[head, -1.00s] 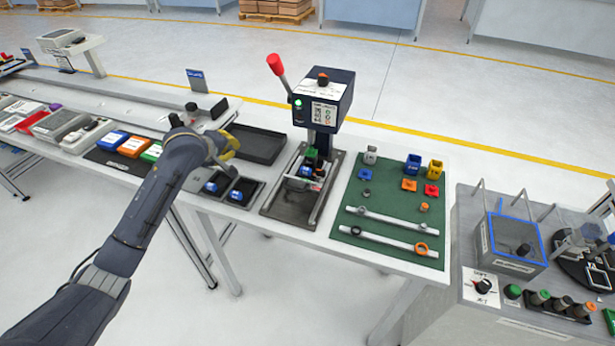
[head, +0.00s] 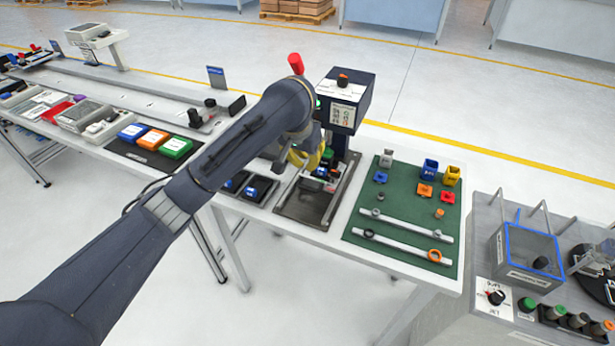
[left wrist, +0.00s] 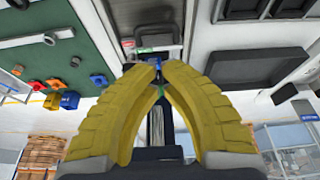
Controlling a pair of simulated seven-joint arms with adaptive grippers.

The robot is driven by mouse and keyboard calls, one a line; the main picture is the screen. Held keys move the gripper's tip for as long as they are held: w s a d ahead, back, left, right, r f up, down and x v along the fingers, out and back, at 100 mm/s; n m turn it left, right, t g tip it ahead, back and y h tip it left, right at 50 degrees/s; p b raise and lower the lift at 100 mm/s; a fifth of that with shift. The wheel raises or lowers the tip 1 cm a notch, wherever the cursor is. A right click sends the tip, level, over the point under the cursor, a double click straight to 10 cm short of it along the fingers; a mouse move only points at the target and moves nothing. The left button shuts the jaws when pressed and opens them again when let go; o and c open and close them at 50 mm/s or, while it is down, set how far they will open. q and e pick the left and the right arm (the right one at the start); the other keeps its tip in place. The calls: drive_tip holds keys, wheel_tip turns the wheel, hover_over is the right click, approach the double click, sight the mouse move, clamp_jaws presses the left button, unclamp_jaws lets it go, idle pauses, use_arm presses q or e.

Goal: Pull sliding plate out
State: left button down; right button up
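The press (head: 345,98) is a dark box with a red lever and a white label, at the back of the table. Below it is a dark grey base (head: 300,212) with metal rails, bearing a small fixture with green, blue and red parts. I take the sliding plate to be in this fixture; my arm partly hides it. My left gripper (left wrist: 160,76), with yellow fingers, is above the fixture. Its tips are close together, with blue and green bits showing between and beyond them. I cannot tell whether they touch or hold anything. My right gripper is not in view.
A green mat (head: 400,215) with small blue, orange and yellow parts and two bars lies right of the press. Small trays (head: 257,190) with blue items lie to its left. A grey station with a blue-rimmed box (head: 520,255) stands at the right.

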sight(311, 178)
use_arm(q)
drive_tip(key=shift+x, duration=4.9)
